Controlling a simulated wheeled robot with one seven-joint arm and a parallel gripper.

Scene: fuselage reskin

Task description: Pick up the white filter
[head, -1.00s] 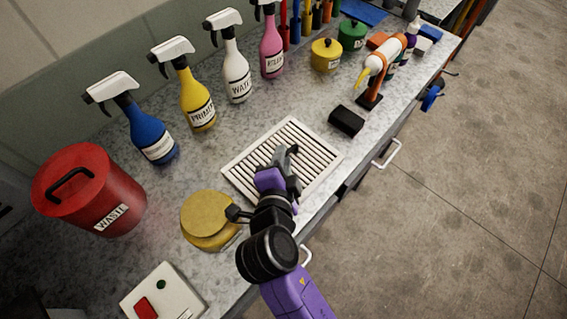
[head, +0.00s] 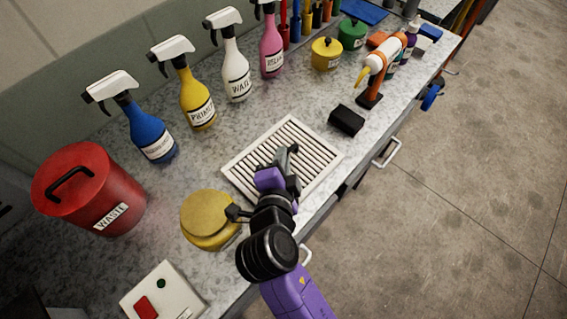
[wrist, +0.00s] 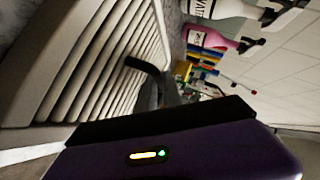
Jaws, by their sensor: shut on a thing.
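The white filter (head: 312,150) is a square frame with dark gaps between pale slats. It lies on or just above the grey workbench in the head view, and its near part is hidden behind my gripper. My gripper (head: 291,158) is at the filter, over its lower middle, and is shut on it. In the wrist view the slatted filter (wrist: 95,60) fills the left side, close to a dark finger (wrist: 148,75). The exact contact between the fingers and the filter is hard to see.
A yellow round tin (head: 207,215) stands close left of my arm. A red waste bin (head: 85,195) and several spray bottles (head: 195,95) line the back. A black block (head: 346,120) lies right of the filter. The workbench (head: 245,125) is bare between filter and bottles.

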